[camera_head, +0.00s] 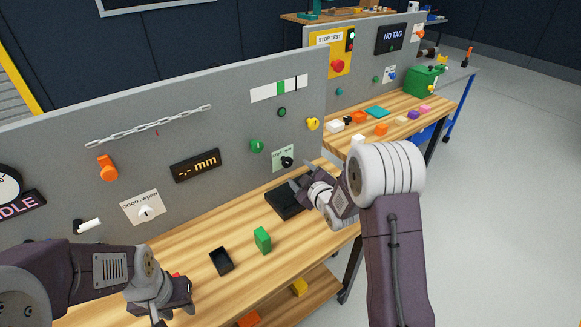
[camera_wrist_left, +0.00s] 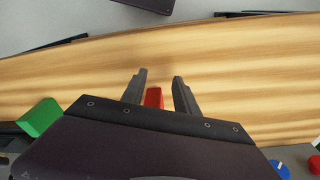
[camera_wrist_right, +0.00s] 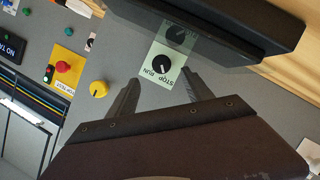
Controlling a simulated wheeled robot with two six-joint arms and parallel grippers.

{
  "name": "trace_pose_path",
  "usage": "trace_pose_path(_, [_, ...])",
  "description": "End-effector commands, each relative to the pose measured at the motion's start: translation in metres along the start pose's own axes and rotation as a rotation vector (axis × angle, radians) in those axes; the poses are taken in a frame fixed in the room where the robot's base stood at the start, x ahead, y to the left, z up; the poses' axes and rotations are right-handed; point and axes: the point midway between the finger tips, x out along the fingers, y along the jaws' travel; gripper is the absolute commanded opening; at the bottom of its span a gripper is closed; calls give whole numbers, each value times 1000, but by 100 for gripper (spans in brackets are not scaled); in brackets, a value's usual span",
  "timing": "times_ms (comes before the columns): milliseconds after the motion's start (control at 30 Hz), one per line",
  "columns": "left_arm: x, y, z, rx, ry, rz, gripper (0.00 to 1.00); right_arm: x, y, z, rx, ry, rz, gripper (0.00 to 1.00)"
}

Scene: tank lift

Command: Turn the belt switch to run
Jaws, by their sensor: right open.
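The belt switch (camera_head: 287,161) is a black knob on a pale green STOP/RUN plate, low on the grey panel. In the right wrist view the knob (camera_wrist_right: 163,64) lies just beyond the fingertips, between their lines; I cannot tell which word its mark points to. My right gripper (camera_head: 299,184) is open and empty in front of the panel, apart from the knob; its two fingers (camera_wrist_right: 161,80) show spread. My left gripper (camera_head: 181,300) is low over the bench at the left. Its fingers (camera_wrist_left: 160,75) are apart, with a red block (camera_wrist_left: 152,97) seen between them.
A black flat box (camera_head: 287,203) lies on the bench below the switch. A green block (camera_head: 262,240) and a black tray (camera_head: 221,261) stand nearer. A yellow knob (camera_head: 312,124) and a green button (camera_head: 257,146) are close to the switch on the panel.

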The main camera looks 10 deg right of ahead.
Motion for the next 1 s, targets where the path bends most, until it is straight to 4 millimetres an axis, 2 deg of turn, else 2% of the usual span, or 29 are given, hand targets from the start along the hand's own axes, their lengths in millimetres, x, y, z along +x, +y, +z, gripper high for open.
trace_pose_path(200, [-5, 0, -1, -1, 0, 0, 36, 44, -1, -1, 0, 1, -1, 59])
trace_pose_path(400, [-6, 0, -1, 0, 0, 0, 36, 76, 0, 0, 1, 1, -1, 59])
trace_pose_path(533, [-6, 0, -1, 0, 0, 0, 36, 84, 0, -1, 1, 0, -1, 59])
trace_pose_path(767, [-6, 0, -1, 0, 0, 0, 36, 84, 0, -1, 1, 0, -1, 59])
trace_pose_path(900, [-6, 0, -1, 0, 0, 0, 36, 84, 0, -1, 0, 0, -1, 20])
trace_pose_path(967, [-6, 0, -1, 0, 0, 0, 36, 84, 0, -1, 0, 0, -1, 3])
trace_pose_path(1000, [-6, 0, -1, 0, 0, 0, 36, 84, 0, -1, 0, 0, -1, 0])
